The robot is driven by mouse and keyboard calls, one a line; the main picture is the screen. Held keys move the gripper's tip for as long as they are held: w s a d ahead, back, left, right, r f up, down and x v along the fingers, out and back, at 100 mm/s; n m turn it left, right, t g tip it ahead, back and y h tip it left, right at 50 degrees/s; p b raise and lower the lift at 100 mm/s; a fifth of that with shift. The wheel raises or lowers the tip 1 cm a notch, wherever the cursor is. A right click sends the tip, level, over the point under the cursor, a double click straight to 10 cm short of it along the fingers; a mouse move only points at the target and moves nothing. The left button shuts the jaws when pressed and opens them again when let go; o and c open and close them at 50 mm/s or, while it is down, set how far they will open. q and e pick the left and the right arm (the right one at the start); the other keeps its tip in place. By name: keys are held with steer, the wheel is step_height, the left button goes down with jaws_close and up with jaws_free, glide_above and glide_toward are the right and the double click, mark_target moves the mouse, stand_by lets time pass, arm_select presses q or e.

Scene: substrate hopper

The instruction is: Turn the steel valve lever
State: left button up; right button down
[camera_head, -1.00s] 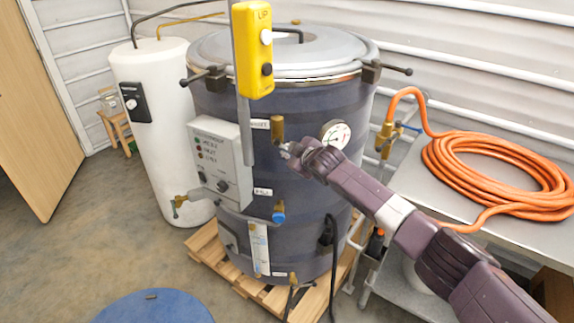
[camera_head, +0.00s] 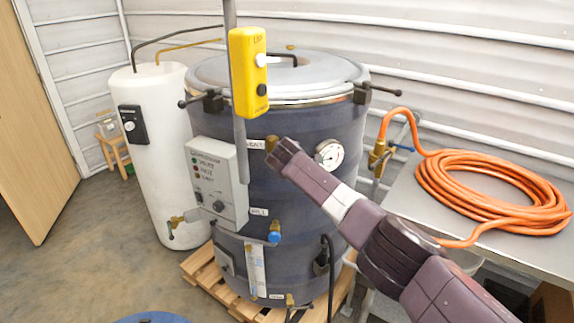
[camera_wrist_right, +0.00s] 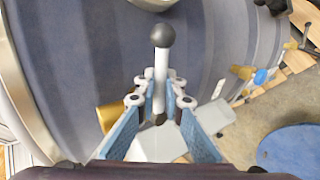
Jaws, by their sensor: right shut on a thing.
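The steel valve lever (camera_wrist_right: 160,68) is a light metal bar with a dark ball knob. It shows in the right wrist view, between the fingers of my right gripper (camera_wrist_right: 160,98), which is shut on it. The knob sticks out beyond the fingertips. The brass valve body (camera_wrist_right: 108,114) lies just left of the fingers. In the head view my right gripper (camera_head: 278,152) is at the upper front of the dark drum, by the VENT label and the brass valve (camera_head: 270,143). The lever is hidden there behind my gripper. My left gripper is not in view.
A grey control box (camera_head: 215,182) is close left of my gripper, and a round gauge (camera_head: 329,154) close right. A yellow pendant (camera_head: 248,85) hangs above. A blue-handled valve (camera_head: 275,232) sits below. An orange hose (camera_head: 490,185) lies coiled on the bench at right.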

stand_by(0.5)
steer(key=c, duration=2)
jaws_free()
steer(key=shift+v, duration=6)
